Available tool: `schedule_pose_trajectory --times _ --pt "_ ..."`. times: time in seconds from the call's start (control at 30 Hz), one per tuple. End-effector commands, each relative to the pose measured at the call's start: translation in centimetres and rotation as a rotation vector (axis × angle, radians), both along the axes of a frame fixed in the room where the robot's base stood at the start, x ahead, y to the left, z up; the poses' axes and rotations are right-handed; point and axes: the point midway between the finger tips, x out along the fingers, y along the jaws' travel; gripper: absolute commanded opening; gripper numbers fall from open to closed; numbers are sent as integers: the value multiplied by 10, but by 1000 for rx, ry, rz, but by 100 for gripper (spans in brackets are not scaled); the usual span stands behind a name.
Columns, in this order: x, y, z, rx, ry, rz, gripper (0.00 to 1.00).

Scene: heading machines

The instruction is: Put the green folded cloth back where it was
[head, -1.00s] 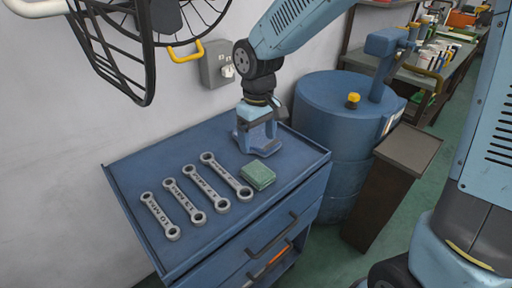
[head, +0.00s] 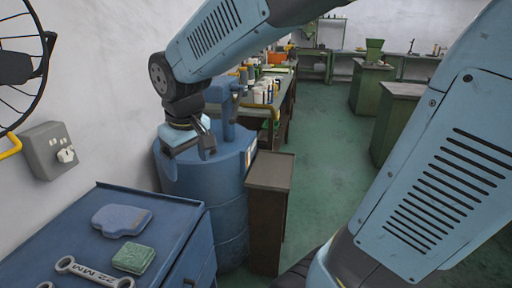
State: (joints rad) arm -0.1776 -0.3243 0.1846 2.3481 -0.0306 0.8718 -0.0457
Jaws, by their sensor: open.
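The green folded cloth (head: 133,258) lies flat on top of the blue tool cart (head: 172,222), near its front right part. A flat blue-grey object (head: 121,220) lies just behind it, apart from it; I cannot tell exactly what it is. My gripper (head: 188,158) is open, with its fingers pointing down. It is seen in front of the top of the blue drum, up and to the right of the cloth, and appears empty.
A wrench (head: 92,273) lies left of the cloth, with part of another at the picture's edge. The blue drum (head: 232,205) and a brown stand (head: 270,172) are right of the cart. A wall socket box (head: 50,150) and wire-guarded fan (head: 15,65) are at left. Green floor (head: 318,155) is open beyond.

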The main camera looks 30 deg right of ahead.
Motion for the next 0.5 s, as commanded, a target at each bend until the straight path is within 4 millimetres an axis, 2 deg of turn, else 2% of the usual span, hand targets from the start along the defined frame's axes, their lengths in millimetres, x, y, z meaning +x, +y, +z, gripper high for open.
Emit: schedule_pose_trajectory --times 0.03,0.1,0.3,0.5 --pt "-7 -16 9 11 -27 -42 84" --pt "-17 -35 17 27 -55 -94 84" --pt "-50 -83 36 77 -138 -240 84" --pt "-81 -116 44 124 -203 -349 84"
